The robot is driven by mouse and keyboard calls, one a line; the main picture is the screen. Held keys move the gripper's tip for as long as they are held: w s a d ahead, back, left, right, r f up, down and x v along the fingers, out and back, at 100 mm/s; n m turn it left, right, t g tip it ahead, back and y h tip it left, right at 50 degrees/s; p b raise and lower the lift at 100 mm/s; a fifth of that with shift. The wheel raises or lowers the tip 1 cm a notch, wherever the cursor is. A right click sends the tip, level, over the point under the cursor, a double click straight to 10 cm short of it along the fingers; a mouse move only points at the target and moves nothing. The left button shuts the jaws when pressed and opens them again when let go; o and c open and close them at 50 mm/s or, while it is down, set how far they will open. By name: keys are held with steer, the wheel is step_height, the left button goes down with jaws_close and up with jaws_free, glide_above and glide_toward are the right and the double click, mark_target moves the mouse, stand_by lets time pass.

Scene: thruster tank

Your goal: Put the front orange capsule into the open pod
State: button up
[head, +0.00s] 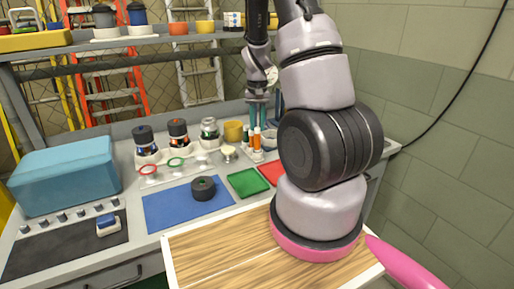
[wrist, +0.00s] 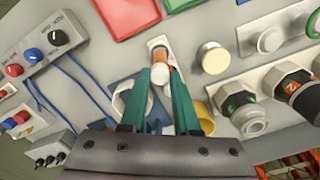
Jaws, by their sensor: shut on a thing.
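My gripper (head: 257,120) points down with its two teal fingers over the small white rack (head: 256,155) at the back right of the bench. An orange capsule (head: 257,140) with a pale top stands at the rack, just below the fingertips. In the wrist view my gripper (wrist: 167,80) is shut on the orange capsule (wrist: 161,56). The fingers hide part of it, and I cannot tell whether it is clear of the rack. Dark and silver pods (head: 178,133) stand in white bases to the left; I cannot tell which is open.
A yellow cup (head: 233,131) stands close to the left of my gripper. A black round part (head: 203,188) sits on the blue mat (head: 165,212). Green (head: 248,182) and red (head: 272,172) mats are bare.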

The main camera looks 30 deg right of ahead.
steer(key=shift+r, duration=3.75)
